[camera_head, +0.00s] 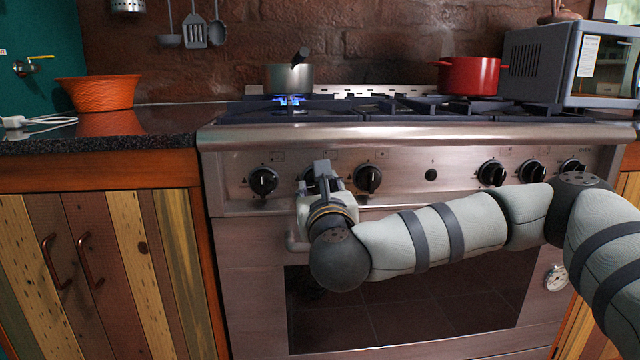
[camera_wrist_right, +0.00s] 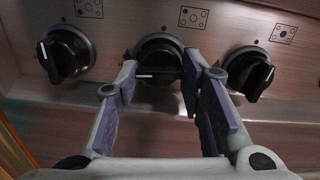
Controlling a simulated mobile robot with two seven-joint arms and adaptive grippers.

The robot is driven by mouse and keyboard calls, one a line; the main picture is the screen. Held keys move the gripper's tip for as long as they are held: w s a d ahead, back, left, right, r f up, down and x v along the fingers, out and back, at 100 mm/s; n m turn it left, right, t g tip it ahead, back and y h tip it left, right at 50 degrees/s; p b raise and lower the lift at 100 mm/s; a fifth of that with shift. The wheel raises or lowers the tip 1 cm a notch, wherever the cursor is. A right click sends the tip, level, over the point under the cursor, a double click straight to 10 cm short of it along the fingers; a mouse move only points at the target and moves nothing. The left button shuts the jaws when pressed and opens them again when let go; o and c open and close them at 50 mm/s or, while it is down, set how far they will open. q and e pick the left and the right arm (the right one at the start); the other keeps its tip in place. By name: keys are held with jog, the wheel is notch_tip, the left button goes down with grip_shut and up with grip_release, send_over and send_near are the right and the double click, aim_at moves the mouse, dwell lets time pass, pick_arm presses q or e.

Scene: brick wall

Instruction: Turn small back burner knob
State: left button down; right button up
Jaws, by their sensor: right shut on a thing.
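My right gripper (camera_head: 323,172) is at the stove's front panel, at the second knob (camera_head: 307,175) from the left, which it mostly hides in the head view. In the right wrist view the two fingers of the gripper (camera_wrist_right: 160,78) are on either side of this black knob (camera_wrist_right: 158,54), shut on it. Its white mark lies nearly level, toward the left. The left-end knob (camera_head: 263,181) and the third knob (camera_head: 368,178) stand free on either side. A blue flame (camera_head: 289,100) burns under the grey pot at the back left. My left gripper is out of view.
The grey pot (camera_head: 289,78) has a dark handle pointing toward the front. A red pot (camera_head: 469,75) stands at the back right. More knobs (camera_head: 492,173) line the panel's right side. My right arm crosses before the oven door.

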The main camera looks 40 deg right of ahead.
jog(key=n+p, duration=0.2)
jog(key=shift+r+p, duration=0.3)
jog(key=shift+p, duration=0.05)
jog(key=n+p, duration=0.4)
jog(key=n, duration=0.1)
pick_arm(q)
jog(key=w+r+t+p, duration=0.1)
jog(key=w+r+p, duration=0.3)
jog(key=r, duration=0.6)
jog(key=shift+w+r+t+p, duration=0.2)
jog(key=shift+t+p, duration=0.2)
jog(key=shift+p, duration=0.3)
pick_arm(e)
jog(key=shift+d+f+n, duration=0.1)
jog(key=shift+f+n, duration=0.05)
jog(key=shift+n, duration=3.05)
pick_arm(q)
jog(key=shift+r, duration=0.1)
pick_arm(e)
jog(key=o, duration=1.1)
jog(key=shift+o, duration=0.2)
jog(key=shift+s+f, duration=0.1)
